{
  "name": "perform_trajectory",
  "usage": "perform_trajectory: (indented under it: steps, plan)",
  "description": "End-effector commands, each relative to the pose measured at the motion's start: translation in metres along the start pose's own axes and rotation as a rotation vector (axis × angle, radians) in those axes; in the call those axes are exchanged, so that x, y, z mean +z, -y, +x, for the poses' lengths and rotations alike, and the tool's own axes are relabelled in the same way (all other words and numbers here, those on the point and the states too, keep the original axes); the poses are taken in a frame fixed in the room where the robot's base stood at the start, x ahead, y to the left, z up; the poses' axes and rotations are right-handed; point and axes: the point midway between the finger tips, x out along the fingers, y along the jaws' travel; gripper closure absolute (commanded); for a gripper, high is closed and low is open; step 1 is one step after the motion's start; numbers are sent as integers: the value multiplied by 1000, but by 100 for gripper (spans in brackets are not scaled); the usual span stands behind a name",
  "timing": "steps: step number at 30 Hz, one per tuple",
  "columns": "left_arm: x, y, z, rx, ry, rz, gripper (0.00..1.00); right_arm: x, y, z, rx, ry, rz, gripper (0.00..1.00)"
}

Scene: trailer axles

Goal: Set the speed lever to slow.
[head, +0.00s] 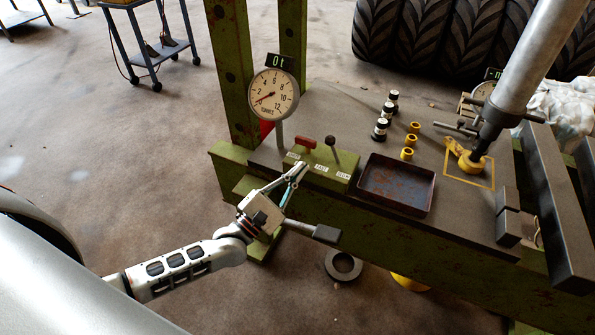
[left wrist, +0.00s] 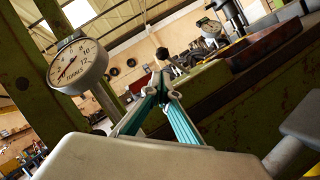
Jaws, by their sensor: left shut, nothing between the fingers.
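The speed lever (head: 331,143), a thin stem with a round black knob, stands nearly upright on a green control box (head: 318,172). The box front has white labels; two seem to read FAST and SLOW. Which one the lever is set to I cannot tell. My left gripper (head: 302,166) is shut and empty at the front left of the box, left of and nearer than the lever. In the left wrist view the black knob (left wrist: 162,53) shows just beyond the tips of my left gripper (left wrist: 160,72); contact cannot be told. My right gripper is not in view.
A red-handled lever (head: 306,142) sits on the box's left part. A dial gauge (head: 273,95) stands behind it. A rusty tray (head: 398,184) lies to the right, with black-and-white cylinders (head: 380,130) and yellow bushings (head: 407,153) behind. A grey-ended bar (head: 325,233) juts out below the gripper.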

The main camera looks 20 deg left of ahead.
Motion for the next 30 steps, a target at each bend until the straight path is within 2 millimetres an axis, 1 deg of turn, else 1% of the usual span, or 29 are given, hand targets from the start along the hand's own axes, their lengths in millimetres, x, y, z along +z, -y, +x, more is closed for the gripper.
perform_trajectory:
  steps: [1,6,9,12,17,30]
  plan:
    - [1,-2,12,4,3,1,100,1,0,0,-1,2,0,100]
    - [1,-1,41,2,2,1,100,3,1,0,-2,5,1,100]
    - [0,0,54,2,1,1,100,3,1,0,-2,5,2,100]
    - [0,0,63,0,0,0,100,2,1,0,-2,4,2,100]
    - [0,0,69,0,0,0,100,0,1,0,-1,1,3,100]
    - [1,-1,70,-5,1,10,100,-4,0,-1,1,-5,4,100]
